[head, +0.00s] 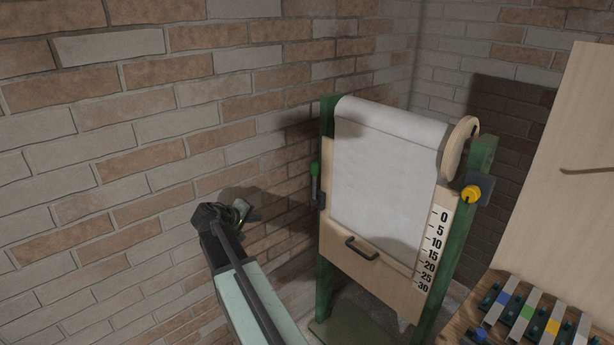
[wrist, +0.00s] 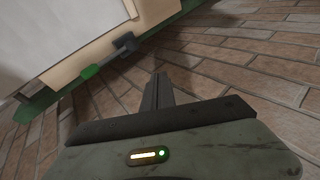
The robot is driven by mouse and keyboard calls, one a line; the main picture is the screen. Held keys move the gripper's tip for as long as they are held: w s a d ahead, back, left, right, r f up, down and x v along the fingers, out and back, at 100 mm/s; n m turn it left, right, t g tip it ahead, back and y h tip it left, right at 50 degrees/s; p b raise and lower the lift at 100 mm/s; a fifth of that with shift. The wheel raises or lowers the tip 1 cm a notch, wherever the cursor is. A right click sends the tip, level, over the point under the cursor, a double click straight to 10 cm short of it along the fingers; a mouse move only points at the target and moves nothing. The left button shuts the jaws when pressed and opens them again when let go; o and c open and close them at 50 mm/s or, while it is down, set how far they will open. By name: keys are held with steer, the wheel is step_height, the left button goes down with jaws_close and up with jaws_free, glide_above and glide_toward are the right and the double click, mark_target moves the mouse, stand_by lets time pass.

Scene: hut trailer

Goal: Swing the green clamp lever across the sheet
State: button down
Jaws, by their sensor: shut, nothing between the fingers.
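The green clamp lever (head: 315,169) stands upright at the left edge of the paper stand, with its green grip at the top and a dark pivot low on the post. In the wrist view its green grip (wrist: 92,72) shows at the upper left, beside its dark mount. The white sheet (head: 380,165) hangs from a roll down the board, and part of it (wrist: 50,35) shows in the wrist view. My gripper (head: 241,211) is shut and empty, left of the lever and apart from it. Its fingers (wrist: 163,88) are together in the wrist view.
The board has a dark handle (head: 362,248), a number scale (head: 434,245) and a yellow knob (head: 471,193) at right. A brick wall (head: 120,130) runs close behind my arm. A bench with coloured bars (head: 526,313) stands at lower right.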

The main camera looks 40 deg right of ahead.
steer(key=w+d+r+n+t+h+b, duration=0.1)
steer(key=w+d+r+h, duration=0.1)
steer(key=d, duration=0.7)
steer(key=w+d+r+n+t+h+b, duration=0.1)
steer(key=w+d+r+n+h, duration=0.1)
steer(key=d+r+h, duration=0.2)
steer(key=d+r, duration=0.3)
steer(key=d, duration=0.2)
steer(key=shift+w+n+b, duration=0.3)
steer(key=shift+b, duration=0.05)
steer(key=s+d, duration=0.1)
steer(key=d, duration=0.8)
steer(key=shift+s, duration=0.2)
steer(key=shift+d+f, duration=0.1)
